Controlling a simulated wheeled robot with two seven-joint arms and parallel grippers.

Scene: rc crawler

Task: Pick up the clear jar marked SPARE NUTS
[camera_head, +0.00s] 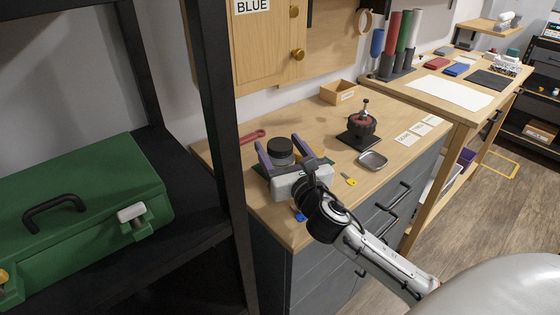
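My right gripper (279,149) reaches over the left part of the wooden workbench, its two purple fingers spread apart. A jar with a dark round lid (280,146) stands between or just beyond the fingers. Its body is mostly hidden by the fingers and the white hand, and no label on it can be read from here. I cannot tell whether either finger touches it. My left gripper is not in view.
The wooden workbench (310,115) also holds a red tool (252,136), a dark round part on a stand (361,124), a metal dish (373,160), a yellow item (348,179) and a small wooden box (338,92). A black shelf post (221,120) and green toolbox (85,205) stand left.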

